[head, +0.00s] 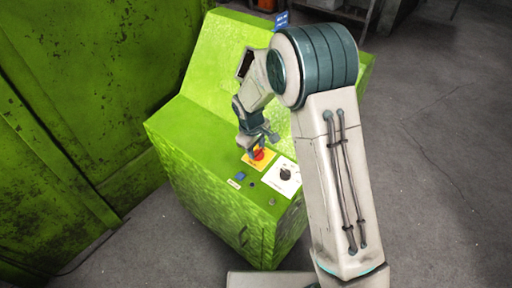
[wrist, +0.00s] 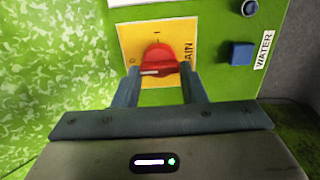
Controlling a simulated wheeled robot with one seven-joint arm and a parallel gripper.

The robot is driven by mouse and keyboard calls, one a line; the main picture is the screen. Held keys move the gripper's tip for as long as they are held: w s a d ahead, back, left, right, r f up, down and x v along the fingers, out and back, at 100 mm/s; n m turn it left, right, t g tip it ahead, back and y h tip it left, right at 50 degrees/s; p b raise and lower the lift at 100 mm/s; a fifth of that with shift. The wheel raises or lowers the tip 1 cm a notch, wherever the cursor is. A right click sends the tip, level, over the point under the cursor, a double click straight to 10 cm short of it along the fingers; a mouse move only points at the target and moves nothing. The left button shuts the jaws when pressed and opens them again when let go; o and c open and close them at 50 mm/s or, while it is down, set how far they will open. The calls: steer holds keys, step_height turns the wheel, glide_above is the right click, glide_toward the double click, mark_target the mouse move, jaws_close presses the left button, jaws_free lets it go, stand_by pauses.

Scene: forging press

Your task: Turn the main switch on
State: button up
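The main switch is a red rotary knob (wrist: 158,60) on a yellow plate (wrist: 128,38) marked "MAIN", on the green control console (head: 190,150). In the head view the red knob (head: 259,154) shows just below my gripper (head: 257,146). In the wrist view my gripper (wrist: 160,80) has its two fingers apart, one on each side of the knob's lower part. A gap shows between the knob and the right finger; I cannot tell whether the left finger touches it. The knob's handle lies roughly across the picture in the wrist view.
A blue square button (wrist: 241,53) labelled "WATER" and a small round button (wrist: 249,8) sit beside the plate. A white panel with a black knob (head: 286,173) is to the right in the head view. A large green machine wall (head: 90,80) stands left; floor is clear at right.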

stand_by(0.3)
steer(key=m+b, duration=0.2)
steer(key=m, duration=0.1)
steer(key=shift+f, duration=0.15)
steer(key=m+b, duration=0.3)
steer(key=m, duration=0.2)
steer(key=shift+w+d, duration=0.1)
steer(key=shift+d, duration=0.05)
steer(key=m+b, duration=0.1)
steer(key=m, duration=0.4)
steer(key=shift+d, duration=0.1)
steer(key=m, duration=0.3)
steer(key=m+b, duration=0.1)
steer(key=shift+d+r+m, duration=0.1)
steer(key=shift+r+m, duration=0.15)
steer(key=shift+m, duration=0.15)
steer(key=o, duration=1)
step_height(320, 180, up, 14)
steer(key=s+a, duration=0.1)
steer(key=s, duration=0.1)
steer(key=shift+a+f+p, duration=0.2)
steer(key=shift+p, duration=0.25)
